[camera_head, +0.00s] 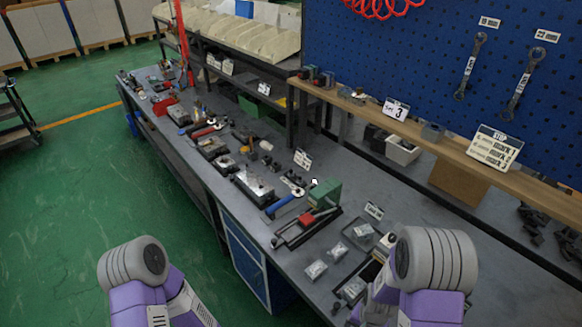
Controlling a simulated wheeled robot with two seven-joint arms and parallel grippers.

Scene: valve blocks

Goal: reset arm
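My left arm (150,285) shows at the bottom left as a grey joint cover and purple links, over the green floor beside the bench. My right arm (430,270) shows at the bottom right, in front of the near part of the workbench. No gripper fingers can be made out on either arm. The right arm hides part of the bench top. Small metallic valve blocks (316,269) lie on the bench just left of the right arm.
The long grey workbench (232,207) carries tools, a green-and-red device (322,205) and a metal box (254,186). A wooden shelf (440,142) with signs and a blue pegboard (400,65) with wrenches stand behind. Green floor (75,190) is free at left.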

